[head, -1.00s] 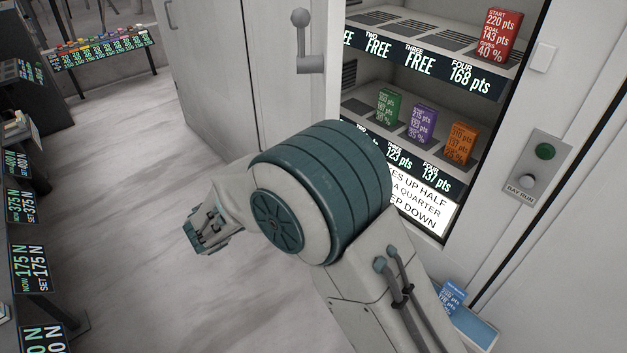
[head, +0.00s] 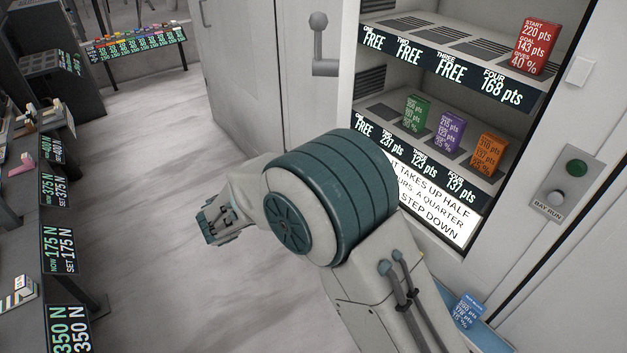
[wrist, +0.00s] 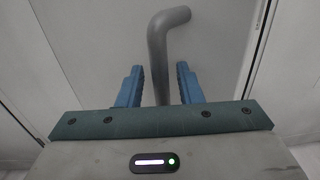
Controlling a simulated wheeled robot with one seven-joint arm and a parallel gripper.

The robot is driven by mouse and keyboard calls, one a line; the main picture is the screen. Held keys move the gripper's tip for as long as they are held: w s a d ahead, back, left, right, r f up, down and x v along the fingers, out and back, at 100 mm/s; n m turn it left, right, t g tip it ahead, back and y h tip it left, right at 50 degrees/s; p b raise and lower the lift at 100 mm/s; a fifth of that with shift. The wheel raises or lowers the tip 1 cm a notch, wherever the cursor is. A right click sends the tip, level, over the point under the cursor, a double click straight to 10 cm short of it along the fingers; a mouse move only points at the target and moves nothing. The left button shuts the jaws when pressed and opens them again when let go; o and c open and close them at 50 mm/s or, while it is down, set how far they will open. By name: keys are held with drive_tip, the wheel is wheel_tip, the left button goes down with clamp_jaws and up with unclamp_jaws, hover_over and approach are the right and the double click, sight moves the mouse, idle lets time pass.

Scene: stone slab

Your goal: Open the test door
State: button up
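A pale door panel with a grey lever handle (head: 319,45) stands left of the lit bay in the head view. The panels further left have a thin handle at the top edge. I cannot tell which panel is the test door. My gripper (head: 222,220) shows small, left of my arm, over the floor. In the wrist view, my gripper (wrist: 159,75) has its two blue fingers apart. A bent grey bar (wrist: 168,22) on a pale panel runs down between them, with a gap on each side. Its lower end is hidden behind my gripper's body. I cannot tell which handle this bar is.
The bay shelf (head: 395,104) holds green, purple and orange boxes, with a red box (head: 537,47) above. A button plate (head: 567,182) is on the right wall. A bench with force displays (head: 58,240) runs along the left. The floor (head: 150,170) between is clear.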

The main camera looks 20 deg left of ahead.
drive_tip(key=b+v, duration=0.1)
drive_tip(key=v, duration=1.2)
drive_tip(key=shift+s+a, duration=0.25)
drive_tip(key=shift+s, duration=0.05)
